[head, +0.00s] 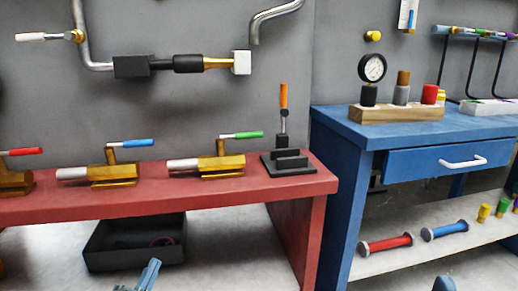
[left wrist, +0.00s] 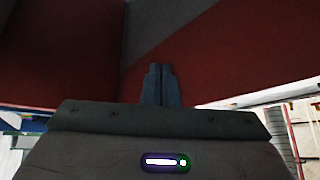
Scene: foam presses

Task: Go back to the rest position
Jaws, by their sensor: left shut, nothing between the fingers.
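My left gripper (head: 150,272) shows at the bottom of the head view, in front of the red bench and just below the dark bin. In the left wrist view its two fingers (left wrist: 161,84) are together, with nothing between them. A red surface fills much of the background there. My right gripper does not show. A small blue-grey rounded piece at the bottom right of the head view may be part of my right arm.
The red bench (head: 240,196) carries brass presses with coloured handles and a black clamp (head: 287,160). A dark bin (head: 135,243) sits beneath it. The blue bench (head: 345,130) at right has a wooden block (head: 398,114) and a lower shelf with coloured cylinders.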

